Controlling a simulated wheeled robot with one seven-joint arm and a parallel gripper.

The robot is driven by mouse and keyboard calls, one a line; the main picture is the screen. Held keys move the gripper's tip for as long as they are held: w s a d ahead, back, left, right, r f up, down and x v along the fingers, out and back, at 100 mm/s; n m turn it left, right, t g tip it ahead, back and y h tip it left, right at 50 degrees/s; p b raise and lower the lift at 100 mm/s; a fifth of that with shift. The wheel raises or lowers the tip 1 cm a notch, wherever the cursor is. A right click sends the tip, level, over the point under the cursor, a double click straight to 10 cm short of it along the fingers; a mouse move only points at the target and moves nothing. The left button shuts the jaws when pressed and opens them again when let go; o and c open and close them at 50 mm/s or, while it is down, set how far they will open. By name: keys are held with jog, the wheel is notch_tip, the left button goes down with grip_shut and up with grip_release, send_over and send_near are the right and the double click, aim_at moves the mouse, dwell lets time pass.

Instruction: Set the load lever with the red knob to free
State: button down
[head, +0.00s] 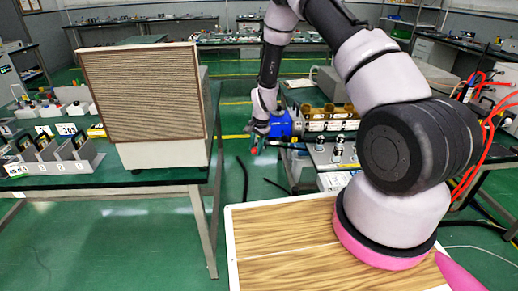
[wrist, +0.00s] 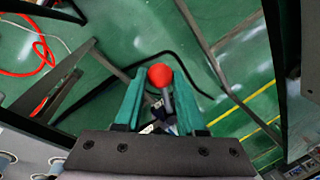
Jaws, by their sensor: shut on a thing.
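The red knob (head: 253,151) shows at the tip of my gripper (head: 257,138) in the head view, by the left end of the equipment bench. In the wrist view the red knob (wrist: 160,75) sits between the two teal fingers of my gripper (wrist: 160,87), which is shut on it. A short grey lever shaft (wrist: 168,101) runs from the knob back between the fingers. The lever's base and any position marking for free are hidden or too small to read.
A bench with instruments (head: 328,158) stands right of my gripper, with a blue device (head: 281,124) close beside it. A large beige slatted box (head: 145,95) stands on the left table. Dark cables (head: 273,184) lie on the green floor between the tables. Red cables hang at right.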

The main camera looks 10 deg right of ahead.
jog(key=shift+w+a+m, duration=0.2)
jog(key=shift+a+m, duration=0.15)
jog(key=shift+m, duration=0.15)
jog(key=c, duration=0.8)
grip_release()
jog(key=r, duration=0.3)
jog(key=s+r, duration=0.1)
jog(key=r, duration=0.3)
jog(key=d+r, duration=0.1)
jog(key=r, duration=0.2)
jog(key=shift+s+r, duration=0.35)
